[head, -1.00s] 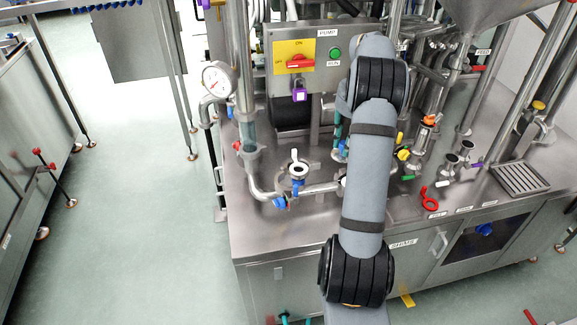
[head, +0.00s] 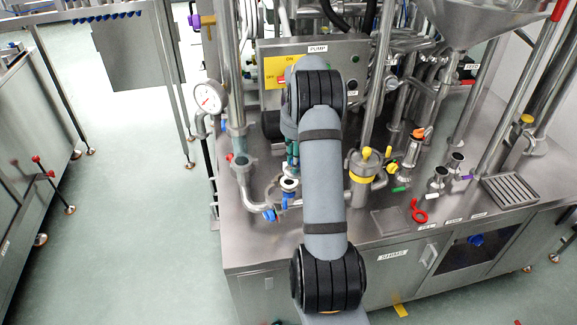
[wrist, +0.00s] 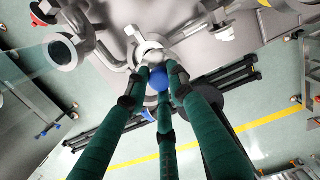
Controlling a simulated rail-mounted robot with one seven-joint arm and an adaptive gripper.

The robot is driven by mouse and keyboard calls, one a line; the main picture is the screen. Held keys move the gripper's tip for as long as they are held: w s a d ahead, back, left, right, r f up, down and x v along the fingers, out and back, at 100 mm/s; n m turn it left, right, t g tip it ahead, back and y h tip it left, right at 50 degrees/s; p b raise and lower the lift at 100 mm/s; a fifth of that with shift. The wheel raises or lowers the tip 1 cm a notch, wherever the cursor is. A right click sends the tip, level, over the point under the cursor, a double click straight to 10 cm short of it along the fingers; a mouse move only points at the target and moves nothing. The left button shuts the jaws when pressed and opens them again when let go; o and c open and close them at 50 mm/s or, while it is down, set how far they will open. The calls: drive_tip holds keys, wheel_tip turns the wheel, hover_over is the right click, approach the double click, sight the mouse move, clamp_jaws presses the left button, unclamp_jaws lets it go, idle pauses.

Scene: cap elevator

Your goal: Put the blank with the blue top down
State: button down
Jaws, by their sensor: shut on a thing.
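The blank with the blue top (wrist: 158,79) shows in the wrist view as a round blue knob between my green fingers. My gripper (wrist: 159,74) is shut on it. A round metal pipe fitting (wrist: 150,53) lies just beyond the fingertips; I cannot tell whether the blank touches it. In the head view, green parts of my gripper (head: 292,152) show beside my arm, just above a pale-topped fitting (head: 289,184) with blue parts. The blank itself cannot be made out in the head view.
A pressure gauge (head: 208,97) and an upright pipe stand left of the gripper. A yellow-banded vessel (head: 365,170) stands close on the right. A red clamp (head: 419,211) and a slotted drain tray (head: 513,189) lie farther right on the steel bench. The wrist view shows a large open pipe end (wrist: 60,53).

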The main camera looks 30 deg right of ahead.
sight(289, 167)
drive_tip(key=shift+w+a+f+p, duration=0.2)
drive_tip(key=shift+w+a+f, duration=0.1)
drive_tip(key=shift+w+f, duration=0.15)
drive_tip(key=shift+w+a+f+p, duration=0.2)
drive_tip(key=shift+w+a+f, duration=0.1)
drive_tip(key=shift+w, duration=0.25)
wheel_tip(289, 167, down, 3)
drive_tip(key=shift+f+p, duration=0.1)
drive_tip(key=shift+p, duration=0.7)
drive_tip(key=shift+f, duration=0.4)
drive_tip(key=shift+f, duration=0.1)
drive_tip(key=c, duration=1.5)
unclamp_jaws()
drive_tip(key=shift+r, duration=0.5)
drive_tip(key=r, duration=0.3)
drive_tip(key=s+r+b, duration=0.1)
drive_tip(key=r, duration=0.3)
drive_tip(key=r+b, duration=0.1)
drive_tip(key=r, duration=0.3)
drive_tip(key=shift+s+a+r, duration=0.1)
drive_tip(key=shift+s, duration=0.1)
